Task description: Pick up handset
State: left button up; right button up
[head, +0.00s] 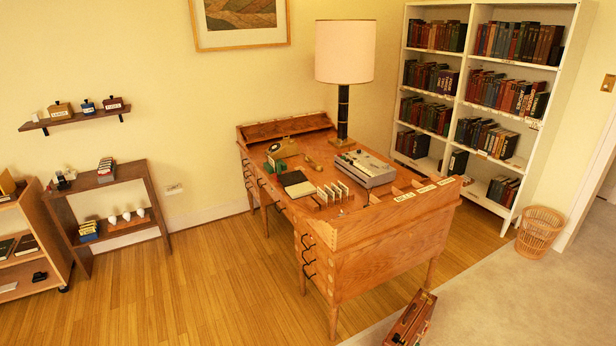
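At this size I cannot tell whether that piece is the handset or whether the handset rests on the telephone. Neither of my grippers is in view.
On the desk are a grey machine (365,168), a dark open book or pad (297,183), a card rack (332,193) and a tall lamp (345,60). Wooden floor (180,285) is clear at left.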

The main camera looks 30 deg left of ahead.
aim_at(318, 168)
jog(key=i+j+z, duration=0.1)
jog(key=j, duration=1.2)
jog(key=i+j, duration=0.15)
jog(key=j, duration=1.1)
jog(key=i+j+z, duration=0.15)
jog(key=j, duration=1.15)
jog(key=k, duration=0.05)
